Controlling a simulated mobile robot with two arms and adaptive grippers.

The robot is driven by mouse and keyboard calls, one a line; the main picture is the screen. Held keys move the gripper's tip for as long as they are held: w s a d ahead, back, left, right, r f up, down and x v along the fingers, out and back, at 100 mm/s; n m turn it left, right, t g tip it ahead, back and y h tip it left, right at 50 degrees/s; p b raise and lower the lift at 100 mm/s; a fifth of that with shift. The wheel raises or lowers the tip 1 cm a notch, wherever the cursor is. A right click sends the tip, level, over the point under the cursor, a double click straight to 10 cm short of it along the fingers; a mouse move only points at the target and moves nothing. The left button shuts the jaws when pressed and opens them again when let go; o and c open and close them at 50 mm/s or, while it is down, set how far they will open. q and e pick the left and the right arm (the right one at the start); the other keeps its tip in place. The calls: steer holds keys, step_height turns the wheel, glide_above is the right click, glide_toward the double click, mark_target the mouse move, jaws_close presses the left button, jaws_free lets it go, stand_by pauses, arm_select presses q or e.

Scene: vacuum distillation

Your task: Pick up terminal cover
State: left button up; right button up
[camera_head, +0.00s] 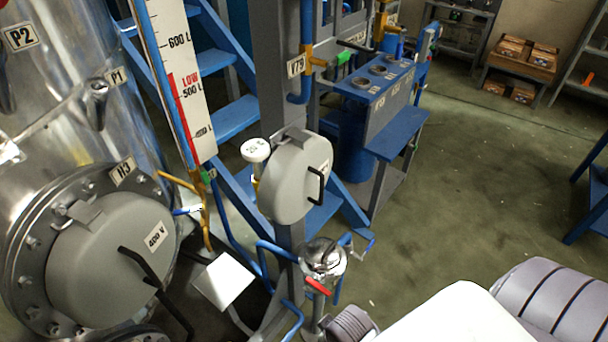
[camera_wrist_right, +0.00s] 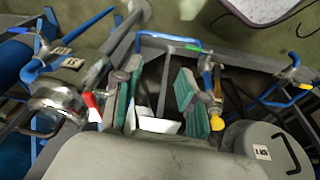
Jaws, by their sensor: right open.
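A round grey cover (camera_head: 110,262) with a "400 V" label and a black handle sits on the bolted flange of the metal tank at the left of the head view. A second round grey cover (camera_head: 296,178), also with a black handle and a small label, is on the grey column at centre. A grey cover with a black handle and label (camera_wrist_right: 262,150) shows at the lower right of the right wrist view; I cannot tell which one it is. My right gripper (camera_wrist_right: 158,92) is open, with green-padded fingers apart and nothing held between them. My left gripper is out of view.
A valve with a red lever (camera_head: 318,286) and blue pipes stand below the column. A white plate (camera_head: 223,281) is right of the tank. Blue stairs (camera_head: 236,122) and a blue bench (camera_head: 398,134) stand behind. The floor (camera_head: 470,190) at right is mostly clear.

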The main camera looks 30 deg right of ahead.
step_height(320, 180, up, 9)
steer(key=w+n+p, duration=0.2)
steer(key=n+t+h+p, duration=0.1)
steer(key=n+t+h, duration=0.4)
steer(key=n+h, duration=1.05)
glide_toward(320, 195)
steer(key=d+n+y, duration=0.1)
steer(key=w+d+n+y, duration=0.1)
steer(key=d+n+y, duration=0.1)
steer(key=w+d+r+n+y+p, duration=0.1)
steer(key=d+n, duration=0.1)
steer(key=shift+w+d, duration=0.15)
steer(key=shift+d, duration=0.1)
steer(key=p+x, duration=0.1)
steer(key=x, duration=0.3)
steer(key=shift+d+f, duration=0.1)
steer(key=shift+d, duration=0.05)
steer(key=shift+w+d+f+y+p, duration=0.2)
steer(key=shift+d+f+y+p, duration=0.05)
steer(key=shift+d+f+p, duration=0.1)
jaws_close()
steer(key=shift+r, duration=0.15)
